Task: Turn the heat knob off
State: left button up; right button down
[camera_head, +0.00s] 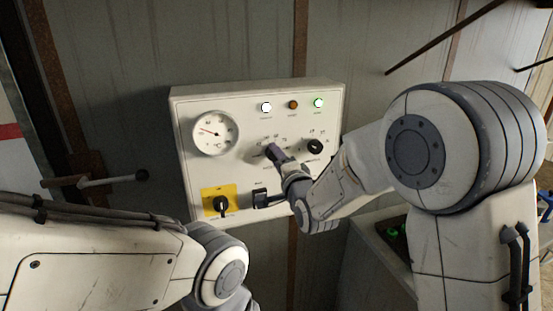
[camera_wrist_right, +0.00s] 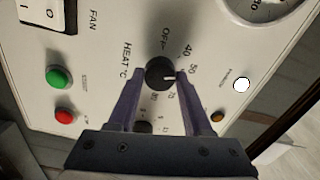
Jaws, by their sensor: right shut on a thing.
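The heat knob (camera_wrist_right: 160,74) is a round black knob in the right wrist view, beside the printed "HEAT °C" and a ring of scale numbers. Its white pointer line points to the right in that view, just past the 50 mark. My right gripper (camera_wrist_right: 154,76) is shut on the knob, one purple-grey finger on each side. In the head view the right gripper (camera_head: 274,153) reaches the middle of the white control panel (camera_head: 240,164) and hides the knob. My left arm enters at the lower left of the head view, but its gripper is out of view.
The panel carries a dial gauge (camera_head: 215,132), a second black knob (camera_head: 315,146), a yellow-plated switch (camera_head: 221,203) and lamps along the top. The fan switch (camera_wrist_right: 42,12), a green button (camera_wrist_right: 58,77) and a red button (camera_wrist_right: 64,115) lie left of the heat knob in the wrist view.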

jog(key=shift+f+n+b, duration=0.15)
jog(key=shift+n+b, duration=7.65)
jog(key=shift+b, duration=0.75)
jog(key=shift+c, duration=1.6)
grip_release()
jog(key=shift+s, duration=0.1)
